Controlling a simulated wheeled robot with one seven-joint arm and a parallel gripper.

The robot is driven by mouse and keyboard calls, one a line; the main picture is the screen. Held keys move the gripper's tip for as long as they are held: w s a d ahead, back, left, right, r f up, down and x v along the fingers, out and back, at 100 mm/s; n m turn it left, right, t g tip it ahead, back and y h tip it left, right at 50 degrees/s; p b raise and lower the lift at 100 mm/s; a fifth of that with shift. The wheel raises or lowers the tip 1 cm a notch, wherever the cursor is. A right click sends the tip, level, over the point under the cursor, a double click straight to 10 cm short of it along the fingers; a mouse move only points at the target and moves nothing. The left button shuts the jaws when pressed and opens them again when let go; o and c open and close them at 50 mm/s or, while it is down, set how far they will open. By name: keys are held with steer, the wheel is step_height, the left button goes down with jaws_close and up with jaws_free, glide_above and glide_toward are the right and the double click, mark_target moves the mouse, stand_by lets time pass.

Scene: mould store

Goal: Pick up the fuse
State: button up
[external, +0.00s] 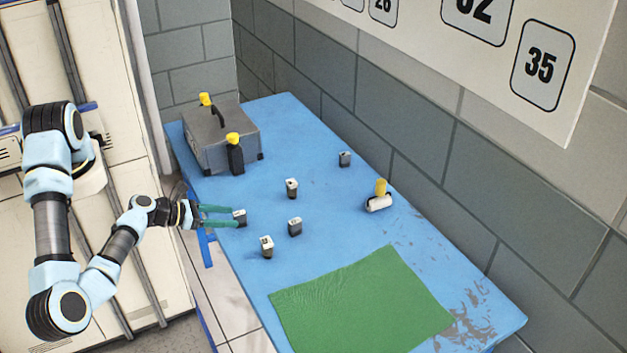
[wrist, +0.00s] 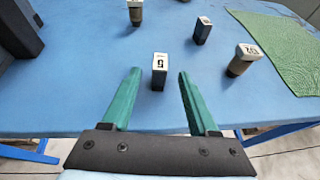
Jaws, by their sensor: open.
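No object is plainly marked as a fuse. A small dark block with a white top marked "5" (external: 240,218) stands upright near the left edge of the blue table; it also shows in the wrist view (wrist: 159,74). My gripper (external: 237,215) has its green fingers open, one on each side of this block in both views, with a gap on both sides in the wrist view. A white cylinder with dark ends (external: 379,204) lies by the far right edge of the table, well away from my gripper. It looks like a cartridge fuse, but I cannot be sure.
Similar small blocks stand beyond my gripper (external: 291,188), (external: 294,226), (external: 266,247), (external: 344,159). A yellow-topped item (external: 381,187) is behind the cylinder. A green mat (external: 360,305) covers the front.

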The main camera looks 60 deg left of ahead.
mark_target(249, 223)
steer(key=shift+b+x, duration=0.95)
steer(key=shift+x, duration=0.1)
steer(key=b+x, duration=0.1)
steer(key=x, duration=0.3)
steer(key=shift+r, duration=0.1)
steer(key=shift+w+f, duration=0.25)
steer(key=shift+w, duration=0.1)
jaws_close()
